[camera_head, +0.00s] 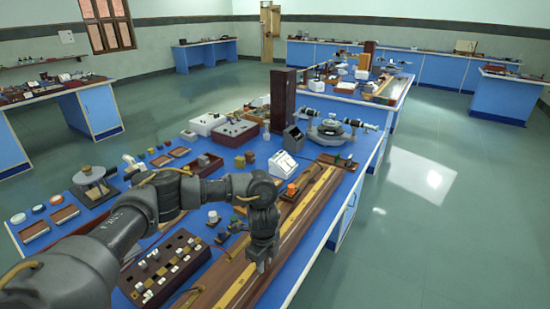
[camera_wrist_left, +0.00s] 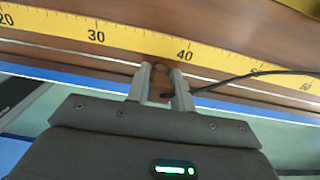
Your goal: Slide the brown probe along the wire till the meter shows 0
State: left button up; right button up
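My left gripper (camera_head: 262,262) points down over the near part of the wooden wire board (camera_head: 303,212); it also shows in the left wrist view (camera_wrist_left: 161,82). Its fingers are close together around a small brown piece, seemingly the brown probe (camera_wrist_left: 160,84), mostly hidden by the fingers. A black lead runs from there to the right. The thin wire (camera_wrist_left: 70,47) lies beside the yellow scale (camera_wrist_left: 125,42), and the fingers stand just left of the 40 mark. A white sloped-front box (camera_head: 282,165), likely the meter, stands beside the board; its reading is too small to tell. My right gripper is out of view.
A dark box with several pale plugs (camera_head: 165,268) lies left of the board, near my arm. A small base with an orange knob (camera_head: 291,190) stands at the board's left edge. A spectrometer (camera_head: 330,130) stands at the bench's far end. The floor at right is clear.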

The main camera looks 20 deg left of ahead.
pick_arm(q)
jog(key=o, duration=0.4)
jog(key=shift+w, duration=0.1)
jog(key=shift+o, duration=0.2)
notch_tip(320, 180, up, 11)
jog(key=shift+f, duration=0.1)
